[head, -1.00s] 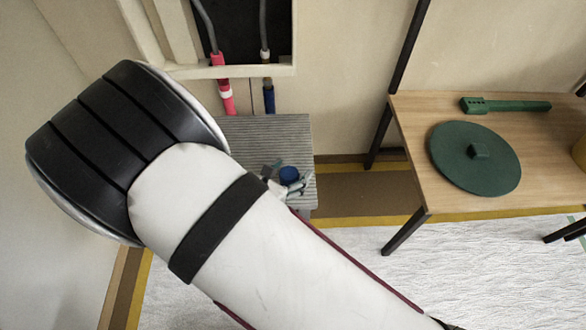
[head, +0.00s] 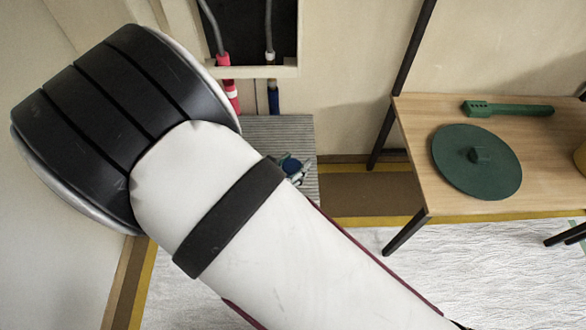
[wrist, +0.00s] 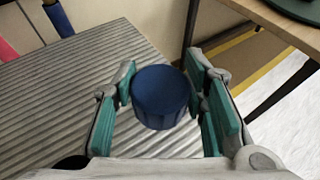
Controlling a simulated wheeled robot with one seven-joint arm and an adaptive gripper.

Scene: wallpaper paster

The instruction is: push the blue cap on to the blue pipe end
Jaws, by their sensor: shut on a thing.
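The blue cap (wrist: 160,97) is between the teal-padded fingers of my gripper (wrist: 161,82) in the wrist view, with its flat round face toward the camera. My gripper is shut on it, above the ridged grey surface. In the head view the cap (head: 291,165) and gripper (head: 297,172) are partly hidden by my arm. The blue pipe end (head: 273,100) hangs below the wall box in the head view, apart from the cap. It also shows at the top left of the wrist view (wrist: 58,18).
A ridged grey bench (head: 285,130) lies below the pipes. A pink pipe end (head: 232,92) hangs left of the blue one, under the wall box's ledge (head: 255,72). A wooden table (head: 440,112) at right carries a green disc (head: 470,175) and a green tool (head: 510,109).

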